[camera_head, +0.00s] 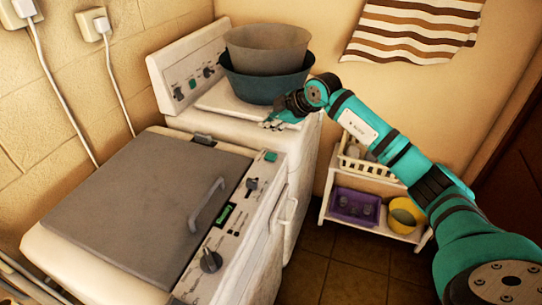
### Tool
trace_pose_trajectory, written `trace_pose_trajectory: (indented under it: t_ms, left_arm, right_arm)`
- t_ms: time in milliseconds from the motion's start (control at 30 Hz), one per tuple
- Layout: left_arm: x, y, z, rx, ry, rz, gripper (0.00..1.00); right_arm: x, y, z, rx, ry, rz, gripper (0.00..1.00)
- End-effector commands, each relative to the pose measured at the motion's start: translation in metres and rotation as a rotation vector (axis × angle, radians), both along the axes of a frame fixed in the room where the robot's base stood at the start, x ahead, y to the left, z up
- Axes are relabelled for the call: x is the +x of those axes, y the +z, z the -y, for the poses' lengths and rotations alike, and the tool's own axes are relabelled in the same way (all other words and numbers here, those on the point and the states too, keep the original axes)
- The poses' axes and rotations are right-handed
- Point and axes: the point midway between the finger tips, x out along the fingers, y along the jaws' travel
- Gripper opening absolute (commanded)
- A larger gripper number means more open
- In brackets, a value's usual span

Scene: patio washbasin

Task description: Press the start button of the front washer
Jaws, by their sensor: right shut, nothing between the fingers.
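The front washer (60,258) stands in the foreground with its grey lid (140,200) down. Its control panel (238,242) runs along the right side. A green square button (270,156) sits at the panel's far end, with a dark knob (211,260) at the near end and a small green display (226,215) between. My right gripper (272,124) is shut and empty, beyond the green button and higher in the picture, in front of the rear machine. I cannot tell its exact height. The fingers appear apart from the button. My left gripper is not in view.
A second white machine (185,122) stands behind, bearing two stacked basins (268,85). A white shelf (345,222) with a purple crate (354,206) and yellow bucket (405,215) stands behind my right arm. A lid handle (207,206) rises near the panel. Floor (330,270) is clear at lower right.

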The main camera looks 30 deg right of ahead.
Motion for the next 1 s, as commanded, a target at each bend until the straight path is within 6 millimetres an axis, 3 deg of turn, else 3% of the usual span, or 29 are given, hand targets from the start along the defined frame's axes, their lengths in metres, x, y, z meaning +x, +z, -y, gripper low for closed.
trace_pose_trajectory:
  t_ms: [267, 700, 1000]
  left_arm:
    - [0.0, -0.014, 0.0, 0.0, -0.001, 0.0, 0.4]
    - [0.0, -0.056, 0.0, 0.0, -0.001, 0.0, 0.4]
    - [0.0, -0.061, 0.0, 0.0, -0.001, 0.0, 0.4]
  right_arm:
    - [0.0, -0.018, -0.001, 0.001, 0.002, 0.0, 0.0]
    - [0.0, -0.077, -0.001, 0.002, 0.002, 0.001, 0.0]
    - [0.0, -0.088, -0.001, 0.002, 0.002, 0.002, 0.0]
